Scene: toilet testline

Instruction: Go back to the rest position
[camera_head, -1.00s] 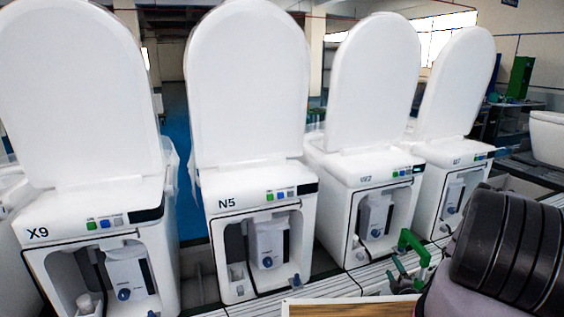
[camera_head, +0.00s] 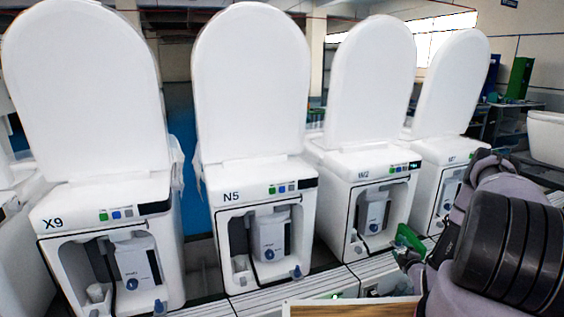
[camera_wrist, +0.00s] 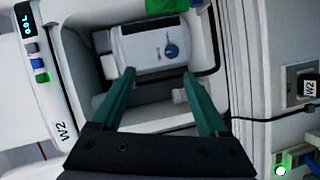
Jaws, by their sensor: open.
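My gripper (camera_head: 408,240) has dark green fingers and is low in front of the W2 toilet unit (camera_head: 345,185) in the head view. In the wrist view my gripper (camera_wrist: 158,78) is open, with nothing between its fingers. Its tips point at the open front bay of the W2 unit (camera_wrist: 60,100), where a white box with a blue knob (camera_wrist: 148,46) sits. The W2 unit's small display (camera_wrist: 29,22) is lit. My dark arm fills the lower right of the head view and hides part of the rightmost toilet.
Toilet units X9 (camera_head: 110,200) and N5 (camera_head: 250,185) stand to the left, lids raised. A slatted ledge (camera_head: 250,305) runs along their front. A wooden-edged board (camera_head: 350,308) is at the bottom. In the wrist view, a dark cable and a socket (camera_wrist: 300,85) are at the right.

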